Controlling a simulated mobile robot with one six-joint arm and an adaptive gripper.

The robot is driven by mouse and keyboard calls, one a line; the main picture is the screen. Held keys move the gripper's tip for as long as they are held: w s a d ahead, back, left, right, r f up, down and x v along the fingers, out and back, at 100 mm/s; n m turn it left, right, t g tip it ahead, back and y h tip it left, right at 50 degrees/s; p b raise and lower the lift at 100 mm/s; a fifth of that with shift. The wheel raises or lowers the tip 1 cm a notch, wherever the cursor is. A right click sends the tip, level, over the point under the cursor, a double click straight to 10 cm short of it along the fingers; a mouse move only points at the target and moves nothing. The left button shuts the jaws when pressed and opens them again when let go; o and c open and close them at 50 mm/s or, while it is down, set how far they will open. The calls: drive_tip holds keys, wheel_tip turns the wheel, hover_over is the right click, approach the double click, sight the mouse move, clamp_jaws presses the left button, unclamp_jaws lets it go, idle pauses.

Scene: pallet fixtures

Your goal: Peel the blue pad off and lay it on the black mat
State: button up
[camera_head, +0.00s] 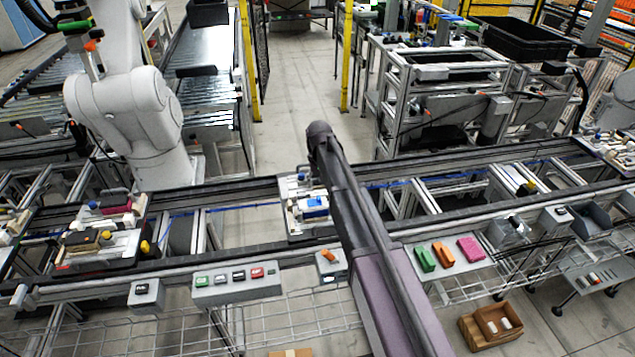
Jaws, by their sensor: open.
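A small blue pad (314,202) sits on a light-coloured fixture (296,220) on the conveyor rail near the middle of the picture. My arm (352,215) reaches up from the bottom across the picture and hides the right part of this fixture. My gripper does not show; the far end of the arm seen here is a dark rounded joint above and behind the fixture. I cannot single out a black mat. Whether anything touches the blue pad is hidden or too small to tell.
A control box with coloured buttons (237,284) stands in front of the rail. Green, orange and pink blocks lie on a grey plate (470,263) to the right. A loaded pallet (130,255) and a white robot arm (125,120) stand left.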

sight(319, 198)
drive_tip(key=shift+f+b, duration=3.2)
drive_tip(key=shift+f, duration=0.3)
clamp_jaws()
